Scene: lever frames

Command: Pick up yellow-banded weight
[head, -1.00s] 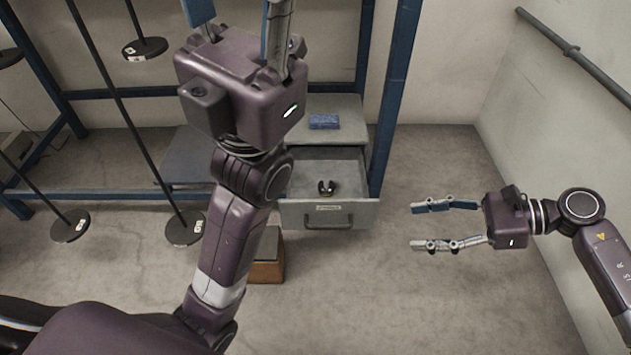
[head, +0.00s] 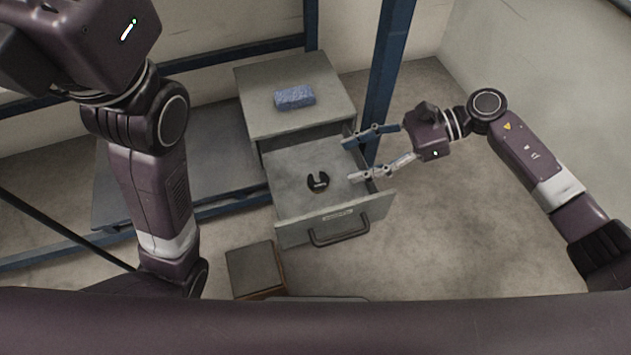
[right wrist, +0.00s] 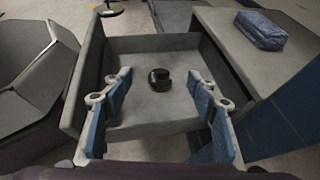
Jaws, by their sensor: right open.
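A small dark slotted weight (head: 318,181) lies on the floor of the open grey drawer (head: 290,208). A small pale mark shows on it; I cannot make out a yellow band. The right wrist view shows the weight (right wrist: 159,79) ahead, between the two fingers in the picture. My right gripper (head: 348,160) is open and empty, its fingertips at the drawer's right side, apart from the weight. It also shows in the wrist view (right wrist: 160,80). My left gripper's body (head: 85,40) is at the upper left, its fingers cut off by the frame.
A blue upright post (head: 385,85) stands just right of the cabinet, close to my right gripper. A wooden box (head: 252,268) is on the floor in front. Floor at right is clear.

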